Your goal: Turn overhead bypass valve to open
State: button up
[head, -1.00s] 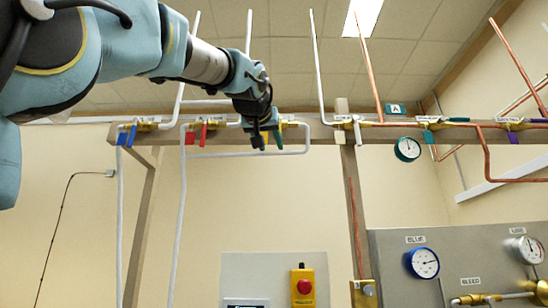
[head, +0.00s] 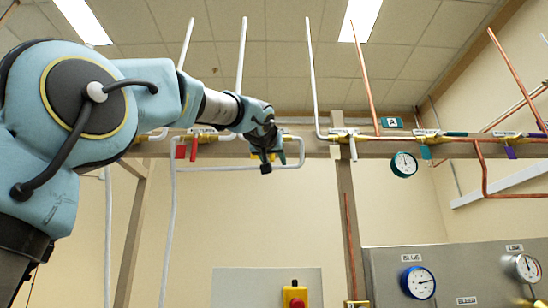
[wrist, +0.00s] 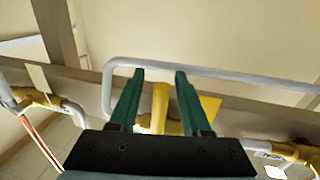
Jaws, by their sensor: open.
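My gripper (head: 264,166) is raised at the overhead pipe rail, in front of the white pipe loop. In the wrist view my gripper (wrist: 152,76) is open, its two green fingers apart. A yellow valve handle (wrist: 160,105) stands between the fingers, with a visible gap on each side. A yellow flat piece (wrist: 210,108) shows just right of it, partly behind the right finger. The valve's body is largely hidden by my gripper. I cannot read a label that tells which valve is the bypass.
A white-handled valve (head: 352,148), a teal-handled one (head: 425,151) and a purple-handled one (head: 510,151) are to the right. The wooden beam (head: 380,150) runs behind. A gauge panel (head: 450,262) stands low at right.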

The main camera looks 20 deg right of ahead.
grip_shut()
dwell(0.4)
dwell(1.1)
